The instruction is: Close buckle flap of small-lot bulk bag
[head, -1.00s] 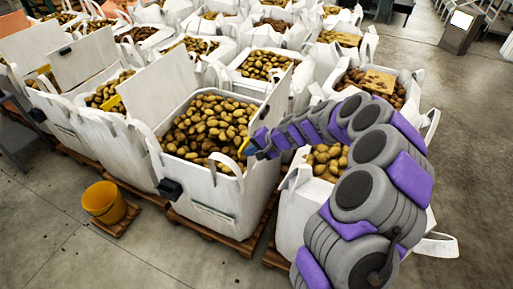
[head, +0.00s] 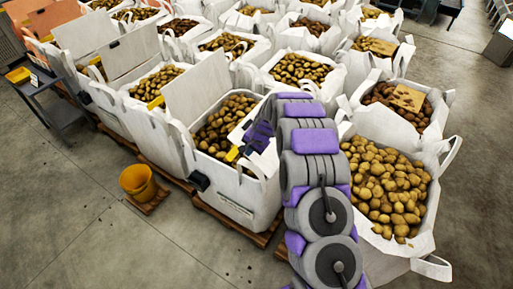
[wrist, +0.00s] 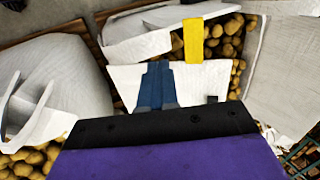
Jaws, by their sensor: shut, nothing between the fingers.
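The small-lot bulk bag (head: 232,199) stands in front of me, open and full of potatoes. Its white flap (head: 243,129) leans over the potatoes from the right side, with a yellow tab (head: 232,154) at its free end. In the wrist view the flap (wrist: 125,82) lies behind my fingers, and the yellow tab (wrist: 193,41) sticks out past its edge. A dark buckle block (head: 199,181) sits on the bag's front left wall, apart from the tab. My gripper (wrist: 158,68) is shut and empty, over or against the flap; contact is unclear. My arm hides the bag's right side.
Bags of potatoes stand close on the left, behind and right (head: 385,190). A white panel (head: 198,92) stands upright at the bag's left rear. A yellow bucket (head: 138,182) stands on the floor at the left. The front floor is clear.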

